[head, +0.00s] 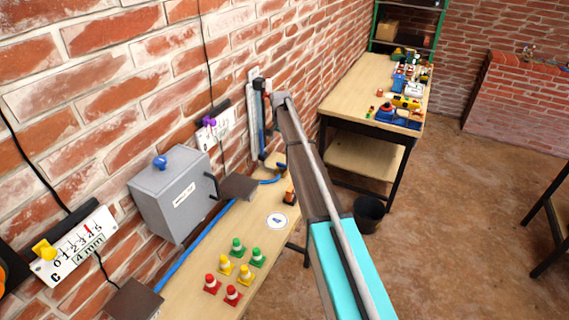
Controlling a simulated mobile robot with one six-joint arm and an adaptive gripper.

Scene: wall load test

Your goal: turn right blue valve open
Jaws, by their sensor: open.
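A small blue part (282,167), which may be the right blue valve, shows just left of my arm near the far end of the wall bench. Its turn position is too small to tell. A blue pipe (200,235) runs along the bench by the wall towards it. Another blue knob (160,162) sits on top of a grey wall box. My arm reaches from the bottom right up to the wall, its far joint near a vertical wall fixture. I cannot make out my gripper's fingers; they seem hidden beyond or behind the arm.
The bench (187,293) holds red, yellow and green cones and a white disc (277,221). The grey box (175,198) and a white scale (78,247) are on the brick wall. A cluttered table (350,95) stands behind; a black bin (368,213) stands on the floor.

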